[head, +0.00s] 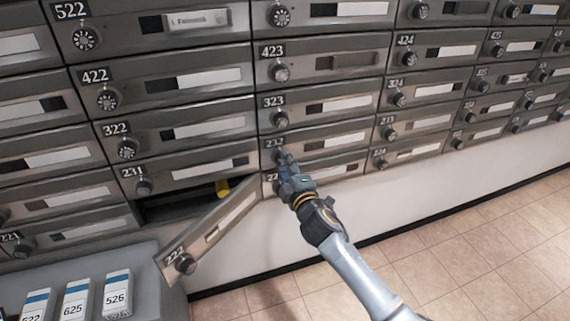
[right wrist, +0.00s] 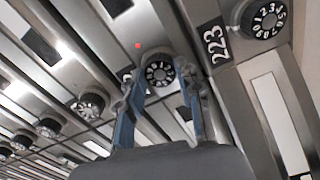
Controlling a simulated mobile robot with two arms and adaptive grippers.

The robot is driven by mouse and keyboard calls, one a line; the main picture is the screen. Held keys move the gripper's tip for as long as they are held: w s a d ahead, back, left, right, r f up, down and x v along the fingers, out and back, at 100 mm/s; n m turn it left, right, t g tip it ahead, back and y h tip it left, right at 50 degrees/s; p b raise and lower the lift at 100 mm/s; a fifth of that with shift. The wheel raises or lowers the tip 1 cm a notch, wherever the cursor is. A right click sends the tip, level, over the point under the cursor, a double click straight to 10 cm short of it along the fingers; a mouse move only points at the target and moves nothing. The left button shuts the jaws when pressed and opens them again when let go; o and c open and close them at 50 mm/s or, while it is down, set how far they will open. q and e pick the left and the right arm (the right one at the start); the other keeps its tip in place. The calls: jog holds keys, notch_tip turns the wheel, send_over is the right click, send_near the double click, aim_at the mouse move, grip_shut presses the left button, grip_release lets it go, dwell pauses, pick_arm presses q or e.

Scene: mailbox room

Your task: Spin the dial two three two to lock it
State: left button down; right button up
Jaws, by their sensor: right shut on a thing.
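The door of mailbox 232 (head: 318,143) is flush with the bank, in the row under 323. Its label shows just above my right gripper (head: 284,159), which covers the dial in the head view. In the right wrist view, a round black dial with white numerals (right wrist: 159,73) sits between the two blue fingers of my right gripper (right wrist: 158,82). The fingers are shut on the dial, one on each side. The dial's exact setting is too small to read. My left gripper is not in view.
The door marked 222 (head: 212,232) hangs open at lower left, near my right arm. A yellow thing (head: 222,187) shows in the open compartment. White boxes (head: 117,293) stand on a grey surface at bottom left. The tiled floor at right is clear.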

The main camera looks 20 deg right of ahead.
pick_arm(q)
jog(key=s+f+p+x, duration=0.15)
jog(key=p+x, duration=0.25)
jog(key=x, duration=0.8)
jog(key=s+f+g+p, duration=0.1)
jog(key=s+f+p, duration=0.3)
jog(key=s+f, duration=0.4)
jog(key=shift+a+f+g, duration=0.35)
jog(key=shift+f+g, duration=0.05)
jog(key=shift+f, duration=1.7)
pick_arm(e)
jog(key=shift+m, duration=8.4)
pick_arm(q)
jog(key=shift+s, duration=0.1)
pick_arm(e)
jog(key=o, duration=1.2)
jog(key=shift+c, duration=0.2)
